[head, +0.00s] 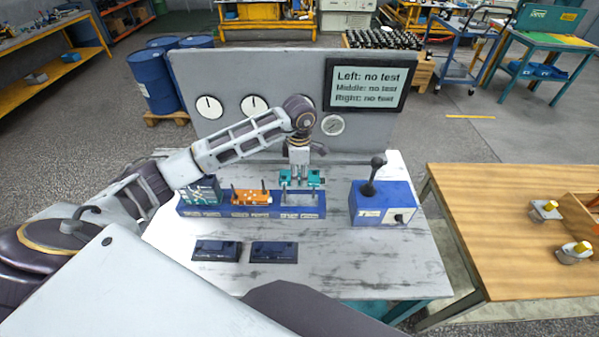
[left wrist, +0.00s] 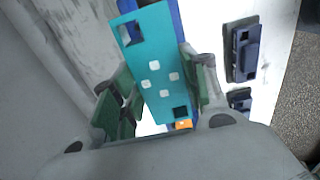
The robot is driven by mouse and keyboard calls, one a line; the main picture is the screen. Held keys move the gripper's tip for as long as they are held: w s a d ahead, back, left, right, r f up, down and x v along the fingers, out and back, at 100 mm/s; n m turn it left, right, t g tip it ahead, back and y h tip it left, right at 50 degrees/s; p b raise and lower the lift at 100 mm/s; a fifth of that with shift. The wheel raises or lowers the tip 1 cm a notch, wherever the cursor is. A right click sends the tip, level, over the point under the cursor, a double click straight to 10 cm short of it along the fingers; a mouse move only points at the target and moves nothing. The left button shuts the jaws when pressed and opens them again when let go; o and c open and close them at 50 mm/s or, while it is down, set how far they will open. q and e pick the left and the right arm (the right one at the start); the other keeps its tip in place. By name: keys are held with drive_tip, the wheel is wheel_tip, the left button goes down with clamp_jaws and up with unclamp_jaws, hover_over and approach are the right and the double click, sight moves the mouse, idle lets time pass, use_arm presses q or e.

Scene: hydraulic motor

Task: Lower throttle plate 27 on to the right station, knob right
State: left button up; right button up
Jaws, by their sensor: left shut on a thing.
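My left gripper (head: 300,172) is shut on a teal plate (head: 315,178) above the right station (head: 303,199) of the blue base (head: 252,212). In the left wrist view the teal plate (left wrist: 155,70) lies between my fingers (left wrist: 162,92). It shows several pale squares and a dark square opening near each end. A small orange part (left wrist: 183,125) shows at its near end; I cannot tell whether it belongs to the plate. Any gap between plate and station is hard to judge. A teal block (head: 202,190) fills the left station, an orange one (head: 252,197) the middle. My right gripper is not in view.
A blue lever box (head: 383,205) stands right of the base. Two dark blue blocks (head: 217,250) (head: 274,252) lie in front of it. The gauge panel (head: 280,75) stands behind; its screen (head: 365,85) reads no test for all three. A wooden table (head: 500,230) is at right.

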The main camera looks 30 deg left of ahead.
use_arm(q)
drive_tip(key=b, duration=0.2)
hover_over(299, 200)
drive_tip(key=shift+d+f, duration=0.1)
drive_tip(key=shift+f, duration=2.15)
drive_tip(key=shift+f+b, duration=0.85)
drive_tip(key=shift+f, duration=0.2)
drive_tip(key=shift+f+b, duration=0.5)
drive_tip(key=shift+f, duration=0.1)
drive_tip(key=shift+f+b, duration=0.45)
drive_tip(key=shift+f, duration=0.3)
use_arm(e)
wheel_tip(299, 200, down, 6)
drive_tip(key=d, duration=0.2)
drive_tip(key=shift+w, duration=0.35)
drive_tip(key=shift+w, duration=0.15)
use_arm(q)
drive_tip(key=shift+f+b, duration=0.35)
drive_tip(key=shift+b, duration=0.05)
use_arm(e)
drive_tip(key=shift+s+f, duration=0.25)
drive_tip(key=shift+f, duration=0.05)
use_arm(q)
drive_tip(key=shift+f, duration=0.3)
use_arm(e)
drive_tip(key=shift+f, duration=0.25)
